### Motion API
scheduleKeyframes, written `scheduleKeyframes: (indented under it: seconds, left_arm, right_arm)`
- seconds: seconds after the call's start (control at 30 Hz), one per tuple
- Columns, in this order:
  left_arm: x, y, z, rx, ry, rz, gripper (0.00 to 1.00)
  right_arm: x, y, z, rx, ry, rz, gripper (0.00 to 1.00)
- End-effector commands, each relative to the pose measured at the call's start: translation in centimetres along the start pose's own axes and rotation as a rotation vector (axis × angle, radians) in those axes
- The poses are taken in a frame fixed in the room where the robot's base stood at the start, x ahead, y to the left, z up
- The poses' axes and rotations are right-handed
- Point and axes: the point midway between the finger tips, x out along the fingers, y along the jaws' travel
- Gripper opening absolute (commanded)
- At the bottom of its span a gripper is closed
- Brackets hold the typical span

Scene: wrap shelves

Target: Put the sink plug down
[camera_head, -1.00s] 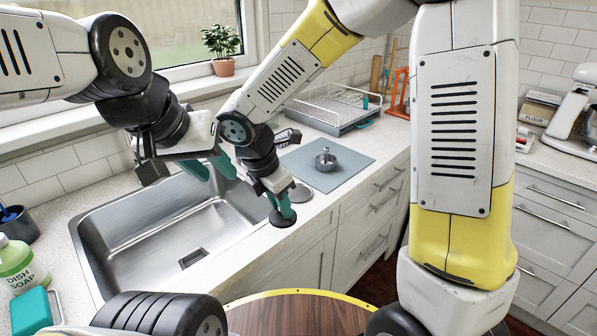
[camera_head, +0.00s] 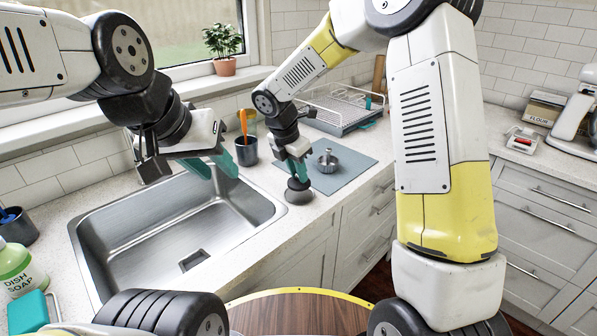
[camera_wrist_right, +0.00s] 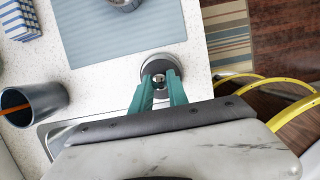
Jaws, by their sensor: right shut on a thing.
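The sink plug, a dark round disc with a silver knob, is held upright by my right gripper (camera_head: 297,170). The plug (camera_head: 298,184) is over a grey round disc (camera_head: 299,198) on the counter right of the sink; I cannot tell whether they touch. In the right wrist view, the teal fingers (camera_wrist_right: 158,98) are shut around the knob of the plug (camera_wrist_right: 160,65). My left gripper (camera_head: 212,167) is over the back of the sink, its teal fingers apart and empty.
The steel sink (camera_head: 130,262) is empty. A blue-grey mat (camera_head: 345,175) bears a metal strainer-like piece (camera_head: 327,162). A dark cup (camera_head: 246,152) with an orange-handled utensil stands behind the sink. A dish rack (camera_head: 340,118) stands at the back; dish soap (camera_head: 20,272) is at the left.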

Motion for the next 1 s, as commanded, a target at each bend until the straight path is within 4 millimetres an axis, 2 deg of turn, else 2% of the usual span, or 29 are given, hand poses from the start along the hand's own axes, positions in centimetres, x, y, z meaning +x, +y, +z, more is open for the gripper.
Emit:
scheduleKeyframes:
  seconds: [0.07, 0.27, 0.63, 0.67, 0.73, 1.0]
  left_arm:
    - [0.0, 0.0, 0.0, 0.0, 0.0, 0.0, 0.36]
    - [0.0, 0.0, 0.0, 0.0, 0.0, 0.0, 0.36]
    - [0.0, 0.0, 0.0, 0.0, 0.0, 0.0, 0.36]
    - [0.0, 0.0, 0.0, 0.0, 0.0, 0.0, 0.36]
    - [0.0, 0.0, 0.0, 0.0, 0.0, 0.0, 0.36]
    - [0.0, 0.0, 0.0, 0.0, 0.0, 0.0, 0.36]
  right_arm:
    - [0.6, 0.2, 0.4, 0.0, 0.001, -0.003, 0.0]
    - [3.4, 0.2, -0.7, 0.0, 0.001, -0.002, 0.0]
    - [3.8, 0.2, -0.8, 0.0, 0.0, -0.001, 0.0]
    - [3.8, 0.2, -0.8, 0.0, 0.0, 0.0, 0.26]
    - [3.8, 0.2, -0.8, 0.001, 0.0, 0.0, 0.4]
    - [3.8, 0.2, -0.8, 0.001, 0.0, 0.0, 0.42]
